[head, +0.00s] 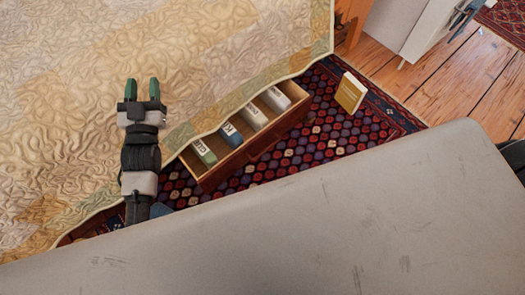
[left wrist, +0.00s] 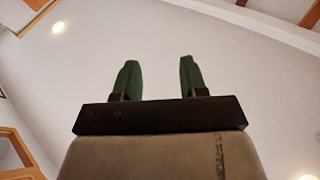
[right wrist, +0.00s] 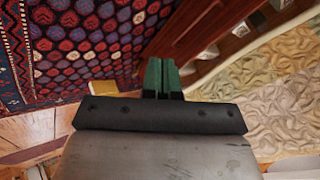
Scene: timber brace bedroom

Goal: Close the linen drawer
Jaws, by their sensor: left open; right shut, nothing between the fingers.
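The linen drawer (head: 262,146) stands open in the head view, sticking out from under the quilted bed over the patterned rug. Its front is dark reddish wood, and several labelled rolls, green, blue and pale, lie inside. In the right wrist view the drawer (right wrist: 198,28) shows at upper centre. My right gripper (right wrist: 161,65) is shut and empty there, its green fingertips seen close to the drawer's wood; I cannot tell if they touch. It is not seen in the head view.
The bed's quilt (head: 120,40) hangs over the drawer's back part. A yellow book (head: 350,93) stands on the rug (head: 335,130) beyond the drawer's far end. Bare wood floor (head: 440,85) and a pale piece of furniture (head: 410,30) lie at the upper right.

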